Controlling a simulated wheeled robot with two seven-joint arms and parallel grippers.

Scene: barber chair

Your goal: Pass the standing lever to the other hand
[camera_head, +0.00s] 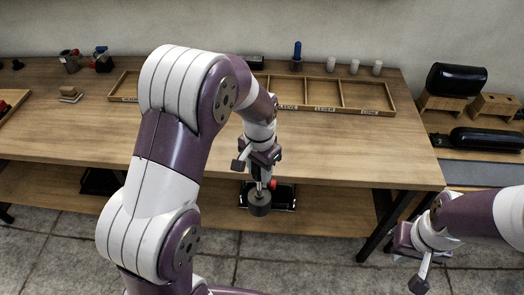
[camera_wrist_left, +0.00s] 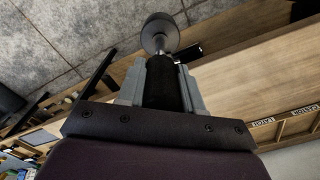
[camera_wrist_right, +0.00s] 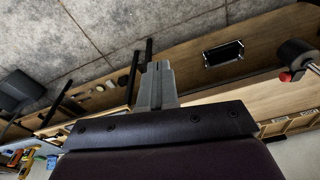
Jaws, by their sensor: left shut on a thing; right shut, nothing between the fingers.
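The standing lever (camera_head: 259,204) has a dark round end, a metal stem and a small red knob. My left gripper (camera_head: 262,172) is shut on its black handle, and the round end hangs down in front of the table's edge. In the left wrist view the handle (camera_wrist_left: 165,92) is between the two grey fingers and the round end (camera_wrist_left: 158,32) points away from the gripper. The lever also shows at the right of the right wrist view (camera_wrist_right: 297,54). My right gripper (camera_wrist_right: 156,82) is shut and empty, apart from the lever.
A wooden table (camera_head: 340,155) carries a compartment tray (camera_head: 393,99), a blue-handled tool (camera_head: 297,55) and several white cups. A black tray (camera_head: 285,196) lies on the lower shelf behind the lever. A rack with black cylinders (camera_head: 457,80) stands at right.

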